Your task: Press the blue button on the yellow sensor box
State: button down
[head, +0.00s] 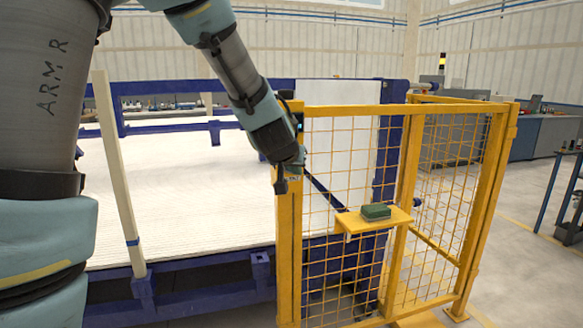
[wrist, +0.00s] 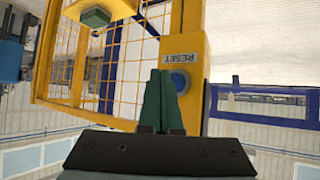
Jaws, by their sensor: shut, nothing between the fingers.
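The wrist view is upside down. In it, the yellow sensor box (wrist: 194,45) has a RESET label and a round blue button (wrist: 180,82). My gripper (wrist: 160,72) is shut and empty, with its two green fingers side by side. The fingertips lie just left of the blue button in the wrist view and cover part of its left edge. I cannot tell whether they touch the button or the box. In the head view, my gripper (head: 280,185) is at the left yellow post of the fence, and the arm's end hides the button there.
A yellow mesh fence (head: 345,111) stands around the spot. A small yellow shelf (head: 352,224) on it holds a green block (head: 376,212). A blue-framed conveyor with a white slatted bed (head: 180,200) lies to the left. Open floor is at the right.

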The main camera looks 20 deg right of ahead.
jog(key=shift+s+a+p, duration=0.15)
jog(key=shift+s+p, duration=0.05)
jog(key=shift+s, duration=0.8)
jog(key=shift+s+a+p, duration=0.1)
jog(key=shift+s+p, duration=0.1)
jog(key=shift+s, duration=0.8)
jog(key=a+f+n+g+y, duration=0.1)
jog(key=a+f+y, duration=0.15)
jog(key=a, duration=0.55)
jog(key=a+f+n+g+y, duration=0.1)
jog(key=a+f+g, duration=0.15)
jog(key=a, duration=0.65)
jog(key=s+a+f+n+g+y, duration=0.1)
jog(key=s+a, duration=0.3)
jog(key=a, duration=0.5)
jog(key=s+a+f+n+g+y, duration=0.2)
jog(key=s+a+f+n, duration=0.1)
jog(key=a, duration=0.7)
jog(key=shift+s+f, duration=0.5)
jog(key=shift+s, duration=0.4)
jog(key=shift+g, duration=0.25)
